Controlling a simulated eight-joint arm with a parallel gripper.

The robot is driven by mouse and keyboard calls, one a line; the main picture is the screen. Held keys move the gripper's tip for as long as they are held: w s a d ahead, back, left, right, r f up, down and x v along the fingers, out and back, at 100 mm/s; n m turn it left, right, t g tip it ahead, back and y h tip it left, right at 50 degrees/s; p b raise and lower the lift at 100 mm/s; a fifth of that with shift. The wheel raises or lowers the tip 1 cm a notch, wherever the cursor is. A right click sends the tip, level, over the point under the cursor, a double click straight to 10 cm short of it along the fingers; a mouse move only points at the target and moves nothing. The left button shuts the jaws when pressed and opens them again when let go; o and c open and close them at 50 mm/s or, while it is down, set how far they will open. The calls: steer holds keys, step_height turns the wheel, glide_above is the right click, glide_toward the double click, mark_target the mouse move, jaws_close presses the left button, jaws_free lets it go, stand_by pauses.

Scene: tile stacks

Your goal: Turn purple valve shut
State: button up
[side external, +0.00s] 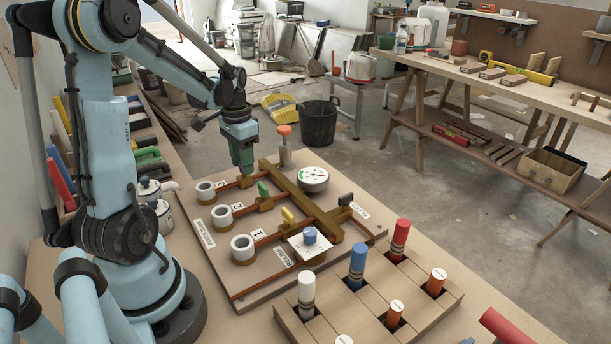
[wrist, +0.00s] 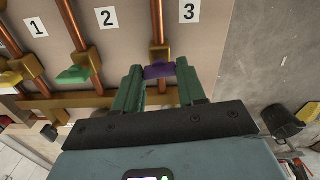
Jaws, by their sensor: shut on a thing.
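The purple valve (wrist: 160,71) shows in the wrist view on the copper pipe beside label 3 (wrist: 189,11). Its handle lies roughly across the pipe. My gripper (wrist: 160,80) has its two green fingers on either side of the handle and is shut on it. In the side view my gripper (side external: 243,165) points down at the far end of the pipe board (side external: 240,292), and hides the purple handle there.
A green valve (side external: 263,189) and a yellow valve (side external: 287,216) sit nearer on parallel pipes. A round gauge (side external: 314,177), an orange-topped post (side external: 285,146) and a black handle (side external: 345,199) also stand on the board. A wooden peg block (side external: 375,300) lies in front.

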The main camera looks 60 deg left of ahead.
steer(key=shift+m, duration=0.6)
steer(key=o, duration=1.1)
steer(key=shift+c, duration=0.2)
steer(key=shift+r, duration=0.1)
step_height(320, 180, up, 12)
steer(key=d+f+t, duration=0.2)
steer(key=d+t, duration=0.1)
steer(key=d, duration=0.9)
steer(key=w+d+f+t, duration=0.1)
steer(key=d+f+t, duration=0.2)
steer(key=d, duration=0.9)
steer(key=shift+w+d+t, duration=0.25)
steer(key=shift+d+t, duration=0.05)
steer(key=shift+t, duration=0.3)
